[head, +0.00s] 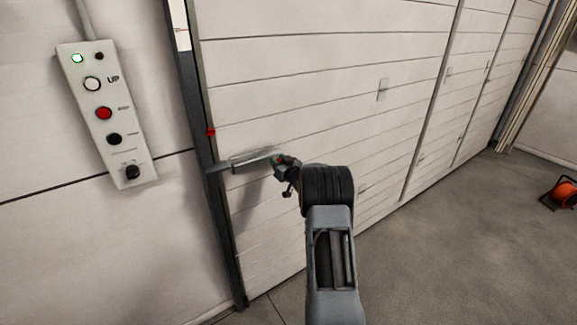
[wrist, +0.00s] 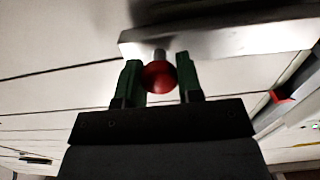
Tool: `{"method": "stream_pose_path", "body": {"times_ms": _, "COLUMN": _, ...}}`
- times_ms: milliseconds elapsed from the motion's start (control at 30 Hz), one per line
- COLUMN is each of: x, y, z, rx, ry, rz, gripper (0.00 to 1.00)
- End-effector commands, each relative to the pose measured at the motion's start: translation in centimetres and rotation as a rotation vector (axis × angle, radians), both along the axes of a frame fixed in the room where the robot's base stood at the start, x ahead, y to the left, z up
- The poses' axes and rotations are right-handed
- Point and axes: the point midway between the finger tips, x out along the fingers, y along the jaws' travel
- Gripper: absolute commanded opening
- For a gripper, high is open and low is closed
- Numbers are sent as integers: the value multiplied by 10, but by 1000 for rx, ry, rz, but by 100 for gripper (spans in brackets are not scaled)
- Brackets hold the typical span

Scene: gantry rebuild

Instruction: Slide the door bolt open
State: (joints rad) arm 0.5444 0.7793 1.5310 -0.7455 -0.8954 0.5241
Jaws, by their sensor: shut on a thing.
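The door bolt (head: 255,157) is a grey metal bar mounted across the left edge of the white panelled door (head: 300,90). Its left end reaches the dark door frame (head: 196,100). In the wrist view the bolt housing (wrist: 225,38) is a pale metal strip, with a red round knob (wrist: 159,76) on a short stem below it. My gripper (wrist: 160,78) has green fingers on either side of the knob and is shut on it. In the head view my gripper (head: 284,162) is at the bolt's right end, and the knob is mostly hidden.
A control box (head: 105,115) with a lit green light and several buttons hangs on the wall left of the frame. A small red piece (head: 211,132) sits on the frame above the bolt. An orange reel (head: 563,193) lies on the floor at far right. The floor (head: 460,250) between is clear.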

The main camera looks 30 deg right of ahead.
Motion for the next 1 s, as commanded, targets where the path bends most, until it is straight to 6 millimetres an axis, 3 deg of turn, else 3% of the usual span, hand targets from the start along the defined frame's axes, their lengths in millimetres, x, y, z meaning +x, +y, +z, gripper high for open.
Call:
{"method": "stream_pose_path", "body": {"times_ms": 367, "x": 3, "y": 2, "z": 0, "rx": 2, "ry": 3, "rz": 7, "gripper": 0}}
{"method": "stream_pose_path", "body": {"times_ms": 400, "x": 3, "y": 1, "z": 0, "rx": 2, "ry": 3, "rz": 6, "gripper": 36}}
{"method": "stream_pose_path", "body": {"times_ms": 633, "x": 3, "y": 2, "z": 0, "rx": 1, "ry": 2, "rz": 8, "gripper": 58}}
{"method": "stream_pose_path", "body": {"times_ms": 1000, "x": -5, "y": 3, "z": 0, "rx": 0, "ry": 2, "rz": 10, "gripper": 58}}
